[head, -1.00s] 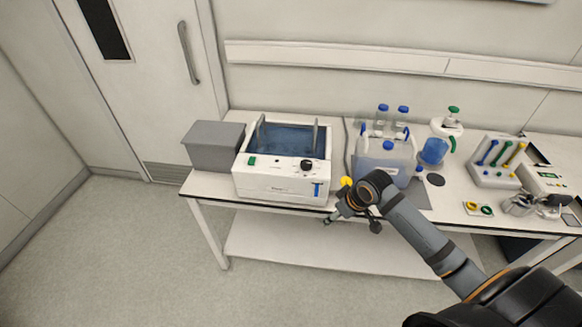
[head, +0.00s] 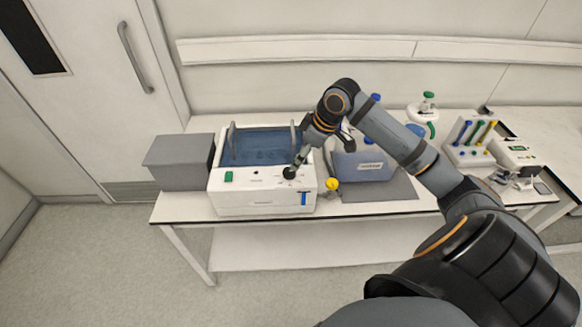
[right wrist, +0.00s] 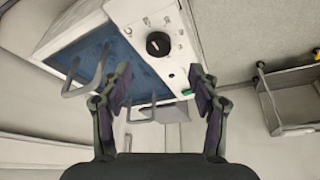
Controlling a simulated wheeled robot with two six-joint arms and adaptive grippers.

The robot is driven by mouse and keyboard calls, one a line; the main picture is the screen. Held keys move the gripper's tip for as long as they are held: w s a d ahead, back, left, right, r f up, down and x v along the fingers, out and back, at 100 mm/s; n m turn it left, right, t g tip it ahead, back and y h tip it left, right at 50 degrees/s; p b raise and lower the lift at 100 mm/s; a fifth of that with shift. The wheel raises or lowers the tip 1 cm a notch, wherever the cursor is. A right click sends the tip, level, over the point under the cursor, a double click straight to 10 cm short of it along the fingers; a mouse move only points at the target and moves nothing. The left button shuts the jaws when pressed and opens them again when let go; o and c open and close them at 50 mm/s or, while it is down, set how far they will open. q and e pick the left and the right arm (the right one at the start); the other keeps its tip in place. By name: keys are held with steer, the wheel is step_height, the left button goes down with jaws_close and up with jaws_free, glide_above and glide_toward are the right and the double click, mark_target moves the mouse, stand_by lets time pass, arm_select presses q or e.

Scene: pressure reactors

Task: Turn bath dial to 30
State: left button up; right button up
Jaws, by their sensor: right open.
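The white water bath (head: 262,199) stands on the bench, with blue water in its basin. Its black round dial (head: 289,173) is on the top front panel, right of a green switch (head: 228,176). In the right wrist view the dial (right wrist: 158,44) shows a white pointer line and marks around it, too small to read. My right gripper (head: 296,168) is over the bath's right side, its fingers close to the dial in the head view. In the right wrist view the right gripper (right wrist: 160,85) is open and empty, with the dial beyond the gap between its fingers. My left gripper is not in view.
A grey box (head: 180,162) stands left of the bath. Two metal handles rise from the basin (right wrist: 85,75). A tube rack (head: 468,150) stands farther right.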

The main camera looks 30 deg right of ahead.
mark_target(289, 171)
steer(key=x, duration=0.4)
steer(key=shift+w+a, duration=0.1)
steer(key=shift+w, duration=0.15)
steer(key=x, duration=0.2)
steer(key=shift+w+f, duration=0.2)
steer(key=shift+f, duration=0.5)
steer(key=shift+a+f, duration=0.1)
steer(key=shift+f, duration=0.1)
steer(key=shift+w, duration=0.1)
steer(key=c, duration=1.2)
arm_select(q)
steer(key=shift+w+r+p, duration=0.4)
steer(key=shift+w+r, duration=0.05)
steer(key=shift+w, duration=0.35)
